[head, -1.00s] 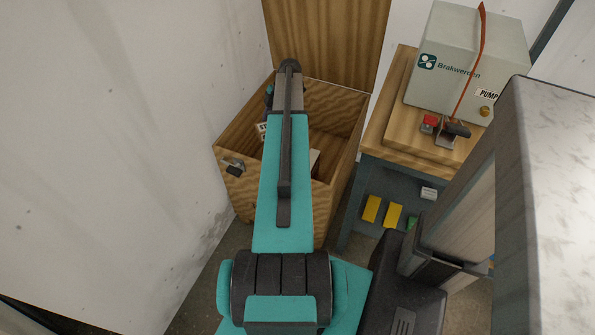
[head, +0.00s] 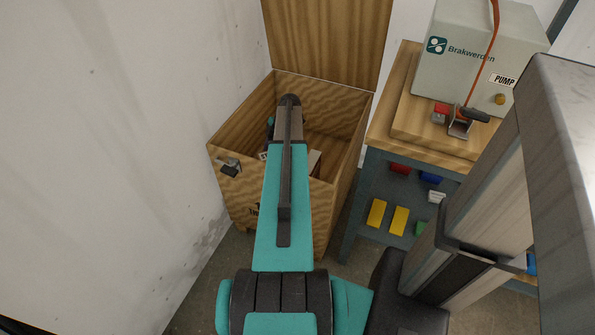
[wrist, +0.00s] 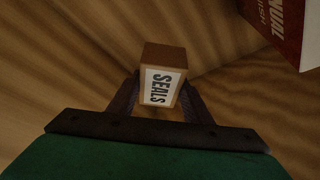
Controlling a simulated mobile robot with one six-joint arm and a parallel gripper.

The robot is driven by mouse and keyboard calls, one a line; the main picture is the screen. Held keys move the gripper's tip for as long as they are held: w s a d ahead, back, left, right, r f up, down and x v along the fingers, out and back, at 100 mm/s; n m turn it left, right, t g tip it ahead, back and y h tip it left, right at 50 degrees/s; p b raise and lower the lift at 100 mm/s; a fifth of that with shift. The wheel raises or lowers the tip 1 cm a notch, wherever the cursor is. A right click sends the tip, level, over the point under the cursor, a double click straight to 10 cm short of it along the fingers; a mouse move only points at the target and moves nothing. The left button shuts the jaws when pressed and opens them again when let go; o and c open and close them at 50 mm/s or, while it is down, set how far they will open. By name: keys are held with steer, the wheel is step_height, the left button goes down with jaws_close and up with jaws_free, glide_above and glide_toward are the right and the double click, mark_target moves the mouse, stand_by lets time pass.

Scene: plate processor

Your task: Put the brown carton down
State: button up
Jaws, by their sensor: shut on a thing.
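The brown carton (wrist: 160,58) with a white "SEALS" label is between the fingers of my gripper (wrist: 158,98) in the wrist view. My gripper is shut on it. Brown wood grain surrounds the carton; I cannot tell whether the carton touches the wood. In the head view my arm reaches into an open wooden crate (head: 238,203) with its lid raised at the back.
A red and white box or book (wrist: 284,24) marked "...NUAL" lies at the wrist view's upper right. Right of the crate stands a bench (head: 385,135) with a pump unit (head: 470,68) and coloured bins below. A pale wall (head: 120,130) is close on the left.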

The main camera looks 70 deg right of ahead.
steer(key=shift+f+b, duration=0.35)
steer(key=shift+f, duration=2.75)
steer(key=shift+f, duration=1.9)
steer(key=shift+f+b, duration=0.15)
steer(key=shift+b, duration=0.15)
steer(key=o, duration=1.3)
steer(key=shift+c, duration=0.2)
steer(key=p+v, duration=0.1)
steer(key=v, duration=1.1)
steer(key=shift+r, duration=0.2)
